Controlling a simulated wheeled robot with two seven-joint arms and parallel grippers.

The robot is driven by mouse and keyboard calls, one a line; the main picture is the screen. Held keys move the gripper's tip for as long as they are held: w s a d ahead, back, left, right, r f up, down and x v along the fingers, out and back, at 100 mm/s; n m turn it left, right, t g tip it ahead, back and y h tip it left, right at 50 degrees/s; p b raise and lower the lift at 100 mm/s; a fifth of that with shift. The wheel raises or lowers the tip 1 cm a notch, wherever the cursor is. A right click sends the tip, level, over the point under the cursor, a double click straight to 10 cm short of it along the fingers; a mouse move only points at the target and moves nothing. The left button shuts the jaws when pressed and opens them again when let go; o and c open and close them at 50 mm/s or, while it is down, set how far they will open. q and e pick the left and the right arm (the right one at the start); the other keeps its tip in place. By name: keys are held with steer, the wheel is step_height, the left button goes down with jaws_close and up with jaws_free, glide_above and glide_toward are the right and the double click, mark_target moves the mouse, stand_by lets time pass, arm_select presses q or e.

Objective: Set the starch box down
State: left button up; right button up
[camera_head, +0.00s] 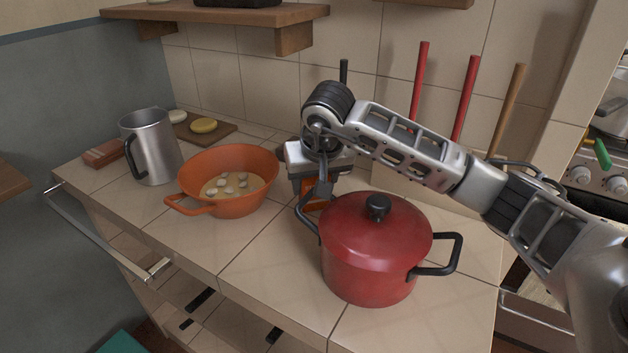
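My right gripper (316,183) points down behind the red pot, its arm coming in from the right. An orange box (312,200), which I take to be the starch box, shows between and below its fingers, and the gripper appears shut on it. The pot and the fingers hide much of the box, so I cannot tell whether its bottom touches the counter. My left gripper is not in view.
An orange colander (236,203), a metal jug (152,150) and a reddish block (104,153) stand to the left. Bare tiled counter (268,262) lies left of the pot.

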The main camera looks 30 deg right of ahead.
steer(key=shift+f, duration=0.15)
steer(key=o, duration=1.1)
steer(key=shift+o, duration=0.2)
